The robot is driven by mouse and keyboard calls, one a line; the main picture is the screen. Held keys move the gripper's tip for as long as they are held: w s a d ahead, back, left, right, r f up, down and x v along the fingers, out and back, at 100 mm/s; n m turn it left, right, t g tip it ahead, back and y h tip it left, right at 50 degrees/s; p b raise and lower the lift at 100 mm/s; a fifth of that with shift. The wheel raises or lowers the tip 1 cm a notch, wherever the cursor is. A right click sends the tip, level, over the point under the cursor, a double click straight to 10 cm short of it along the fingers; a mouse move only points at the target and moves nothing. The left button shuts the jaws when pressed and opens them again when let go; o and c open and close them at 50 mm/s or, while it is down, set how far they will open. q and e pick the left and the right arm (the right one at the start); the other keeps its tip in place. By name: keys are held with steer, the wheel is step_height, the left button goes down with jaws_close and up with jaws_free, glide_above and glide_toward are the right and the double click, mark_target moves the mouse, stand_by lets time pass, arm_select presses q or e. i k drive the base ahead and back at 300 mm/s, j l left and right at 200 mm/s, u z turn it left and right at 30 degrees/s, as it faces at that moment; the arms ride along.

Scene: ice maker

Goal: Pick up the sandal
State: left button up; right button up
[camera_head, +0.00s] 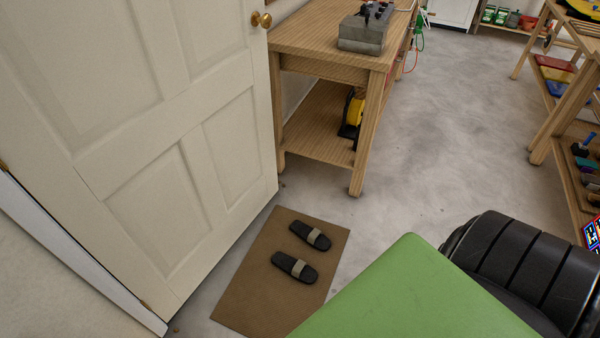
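Two black sandals with grey-beige straps lie flat on a brown mat (237,304) beside the white door. The nearer sandal (282,263) lies lower on the mat. The farther sandal (300,229) lies a little above it and to the right. The two are close together but apart, with their soles down. Neither gripper shows in the view, and nothing touches the sandals.
A white panelled door (150,120) stands open at the left. A wooden workbench (325,65) stands behind the mat. A green surface (420,300) and a black ribbed object (530,265) fill the lower right. Grey floor (440,130) is clear in the middle.

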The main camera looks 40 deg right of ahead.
mark_target(299, 269)
steer(key=z, duration=1.2)
steer(key=u, duration=0.75)
steer(key=i+l+u, duration=0.1)
steer(key=l+u, duration=0.35)
steer(key=l, duration=0.25)
steer(key=l+u, duration=0.45)
steer(key=l, duration=0.2)
steer(key=k+l+u, duration=0.15)
steer(key=l+u, duration=0.3)
steer(key=l, duration=0.25)
